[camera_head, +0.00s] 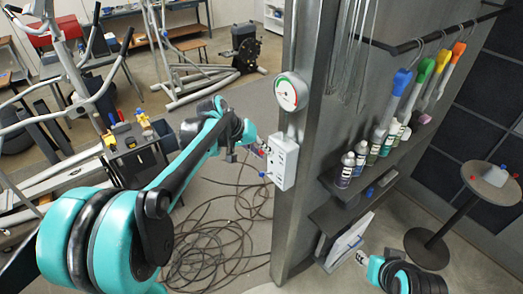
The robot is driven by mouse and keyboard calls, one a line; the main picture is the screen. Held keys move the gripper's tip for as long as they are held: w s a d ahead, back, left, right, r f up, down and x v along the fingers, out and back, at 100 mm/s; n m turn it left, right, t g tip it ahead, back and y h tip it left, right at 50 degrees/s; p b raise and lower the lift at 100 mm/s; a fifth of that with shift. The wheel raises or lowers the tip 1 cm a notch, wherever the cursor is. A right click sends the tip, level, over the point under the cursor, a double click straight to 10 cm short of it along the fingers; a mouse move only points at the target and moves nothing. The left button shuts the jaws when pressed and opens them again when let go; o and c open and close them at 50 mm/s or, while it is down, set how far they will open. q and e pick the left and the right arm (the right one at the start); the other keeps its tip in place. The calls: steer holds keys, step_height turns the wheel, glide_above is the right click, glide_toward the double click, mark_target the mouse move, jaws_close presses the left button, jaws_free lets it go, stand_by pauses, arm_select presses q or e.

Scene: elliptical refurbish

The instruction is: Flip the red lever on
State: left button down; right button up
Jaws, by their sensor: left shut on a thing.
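A white switch box (284,162) is fixed to the side of the grey metal pillar, below a round dial gauge.
The round gauge (291,92) sits just above the box. Shelves with several bottles (362,158) and hanging brushes (402,82) are right of the pillar. A small round table (491,183) stands far right. Coiled cables (215,235) cover the floor; exercise machines fill the left.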

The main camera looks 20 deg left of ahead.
stand_by(0.5)
arm_select(q)
steer(key=c, duration=1.4)
jaws_free()
steer(key=shift+w+f, duration=0.1)
steer(key=shift+o, duration=0.2)
steer(key=v, duration=1.2)
steer(key=s+d+f+y+b, duration=0.1)
steer(key=s+f+b, duration=0.6)
steer(key=f, duration=0.6)
steer(key=s+d+f+m+t+y+b, duration=0.1)
steer(key=s+d+f+y+b, duration=0.1)
steer(key=s+f+b, duration=0.5)
steer(key=s+d+f+t+y+b, duration=0.1)
steer(key=s+f+b, duration=0.6)
steer(key=f, duration=1.2)
steer(key=y+b, duration=0.1)
steer(key=b, duration=0.3)
steer(key=shift+d+f+m, duration=0.15)
steer(key=shift+f+m, duration=0.05)
steer(key=shift+m, duration=0.1)
